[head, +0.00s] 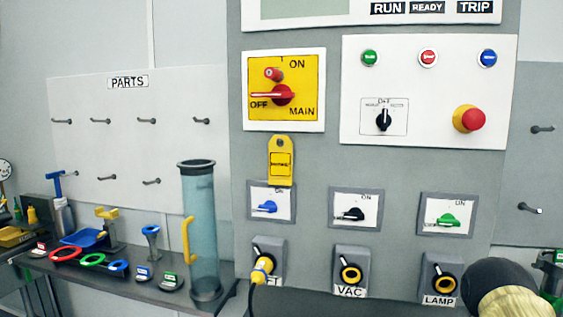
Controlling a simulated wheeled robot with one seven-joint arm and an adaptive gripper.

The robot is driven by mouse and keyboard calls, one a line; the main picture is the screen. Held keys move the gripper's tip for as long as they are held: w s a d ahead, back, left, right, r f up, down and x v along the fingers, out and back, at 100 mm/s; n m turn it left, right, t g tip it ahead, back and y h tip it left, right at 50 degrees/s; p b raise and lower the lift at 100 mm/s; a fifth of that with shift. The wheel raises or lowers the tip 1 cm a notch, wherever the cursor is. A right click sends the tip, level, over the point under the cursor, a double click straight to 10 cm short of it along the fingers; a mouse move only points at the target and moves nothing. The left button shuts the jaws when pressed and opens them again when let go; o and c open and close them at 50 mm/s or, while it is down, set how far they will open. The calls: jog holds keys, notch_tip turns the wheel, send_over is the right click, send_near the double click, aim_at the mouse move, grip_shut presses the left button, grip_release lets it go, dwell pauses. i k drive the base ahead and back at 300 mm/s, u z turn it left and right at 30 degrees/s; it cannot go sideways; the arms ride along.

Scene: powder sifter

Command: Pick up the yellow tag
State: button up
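The yellow tag (281,160) hangs upright on the grey cabinet front, just below the yellow MAIN switch plate (308,105). It has a rounded top with a hole and a dark-framed label on its lower half. Its lower end reaches the top of the left small switch plate (257,212). The MAIN switch has a red handle lying level, pointing at OFF, with a small red piece above it. My gripper is not in view, and nothing touches the tag from the front.
A tall clear blue cylinder (200,240) with a yellow handle stands left of the cabinet on a dark bench (120,282) with coloured rings and small tools. A yellow plug (262,268) sits in the left socket. A rounded black and beige part of mine fills the lower right.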

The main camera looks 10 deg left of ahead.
aim_at(280, 158)
jog(key=z, duration=2.85)
jog(key=k, duration=1.45)
jog(key=u, duration=2.25)
